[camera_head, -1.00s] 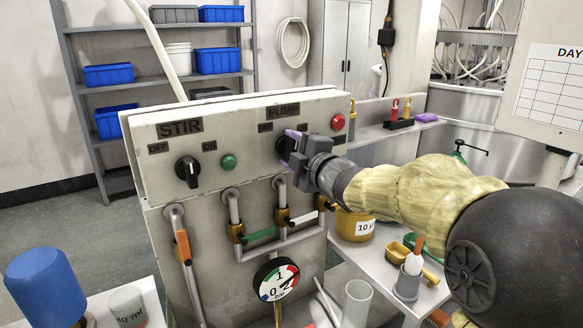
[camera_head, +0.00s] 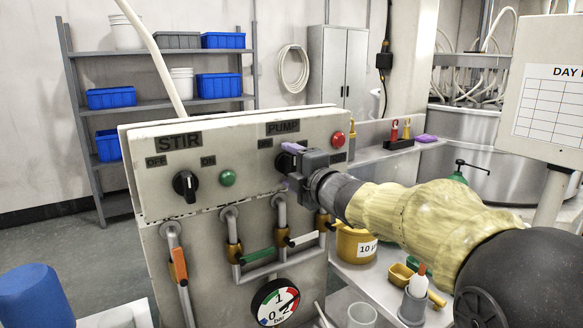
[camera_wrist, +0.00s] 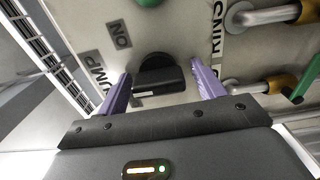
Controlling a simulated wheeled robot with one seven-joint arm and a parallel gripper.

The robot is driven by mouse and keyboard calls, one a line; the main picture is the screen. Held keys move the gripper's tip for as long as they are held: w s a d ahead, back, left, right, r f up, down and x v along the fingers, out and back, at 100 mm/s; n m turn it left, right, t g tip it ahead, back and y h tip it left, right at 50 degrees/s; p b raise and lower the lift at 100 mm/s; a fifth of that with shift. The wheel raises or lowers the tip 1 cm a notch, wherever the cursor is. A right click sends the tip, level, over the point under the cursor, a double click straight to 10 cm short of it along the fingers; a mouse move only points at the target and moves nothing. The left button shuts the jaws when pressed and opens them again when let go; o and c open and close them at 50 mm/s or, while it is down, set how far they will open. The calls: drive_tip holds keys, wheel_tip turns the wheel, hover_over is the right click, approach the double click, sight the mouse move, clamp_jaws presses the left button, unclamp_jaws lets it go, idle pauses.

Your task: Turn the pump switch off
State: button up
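The pump switch is a black rotary knob (camera_head: 285,161) under the PUMP label (camera_head: 283,127) on the grey control panel (camera_head: 250,195). My gripper (camera_head: 292,166) is in front of it and hides most of it in the head view. In the wrist view the black knob (camera_wrist: 158,76) sits between the two purple fingers of my gripper (camera_wrist: 163,88), with a gap on each side. The fingers are open and do not close on it. An ON label (camera_wrist: 122,33) lies beyond the knob. I cannot tell which setting the knob points to.
Left of it are the STIR knob (camera_head: 186,185) and a green lamp (camera_head: 227,179). A red lamp (camera_head: 337,139) is close right of my gripper. Pipes with coloured valve handles (camera_head: 258,255) and a gauge (camera_head: 276,302) lie below. A yellow tub (camera_head: 355,245) stands on the right-hand bench.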

idle(0.3)
drive_tip(key=v, duration=1.7)
drive_tip(key=shift+s+d, duration=0.15)
drive_tip(key=shift+d, duration=0.05)
